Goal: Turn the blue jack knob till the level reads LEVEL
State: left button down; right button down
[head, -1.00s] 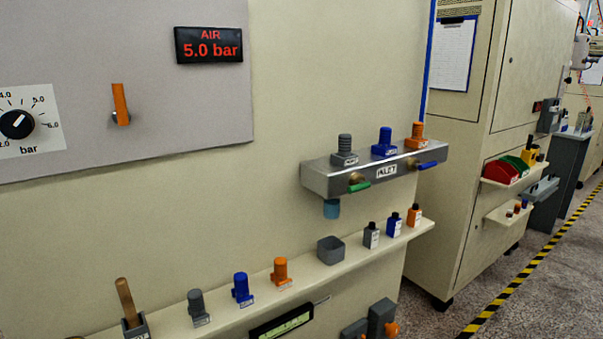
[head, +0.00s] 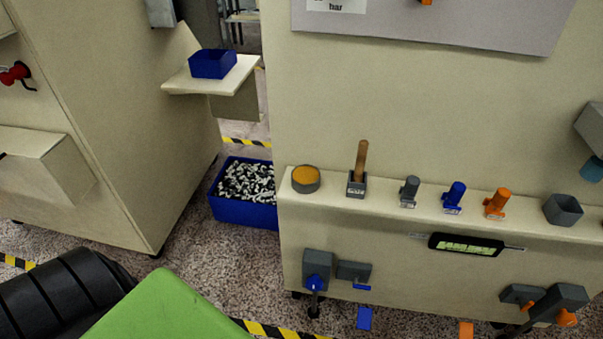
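The blue jack knob (head: 315,283) is low on the left of the cream machine, on the front of a dark grey jack block (head: 318,261). A dark foot shows just below it. The level (head: 466,245) is a dark-framed bar with a pale green window on the machine's front, below the shelf. Its text is too small to read. Neither of my grippers shows in the head view, so nothing is seen touching the knob.
A shelf (head: 333,204) above holds a wooden-handled tool (head: 361,162), several coloured fittings and a grey cup (head: 562,210). An orange knob (head: 566,318) is at lower right. A blue bin (head: 231,210) stands on the floor in the gap to the left.

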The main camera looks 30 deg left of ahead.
aim_at(314, 284)
jog(key=u, duration=0.9)
